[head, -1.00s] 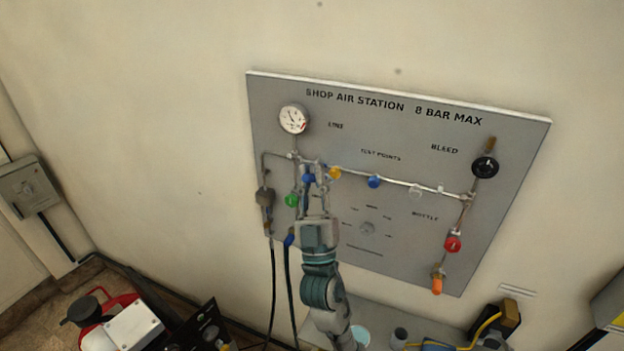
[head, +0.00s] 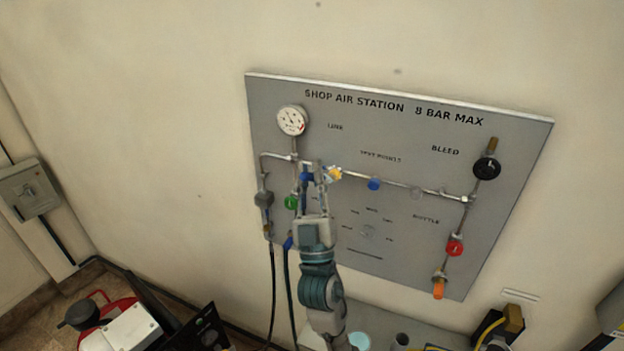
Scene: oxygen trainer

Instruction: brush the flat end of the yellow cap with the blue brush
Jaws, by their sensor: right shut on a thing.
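The yellow cap (head: 334,174) is on the pipe of the grey panel (head: 400,255), just right of my right gripper's fingertips. My right gripper (head: 313,176) reaches up from below, its fingers shut on the blue brush (head: 306,178). Only a small blue part of the brush shows between the fingers. A pale bit shows at the yellow cap's upper edge. The brush is very close to the cap; I cannot tell whether they touch. My left gripper is not in view.
The panel carries a gauge (head: 292,120), a green knob (head: 291,202), a blue cap (head: 374,184), a black knob (head: 487,168), a red knob (head: 455,246) and an orange fitting (head: 438,289). Hoses hang at lower left. A bench (head: 385,325) stands below the panel.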

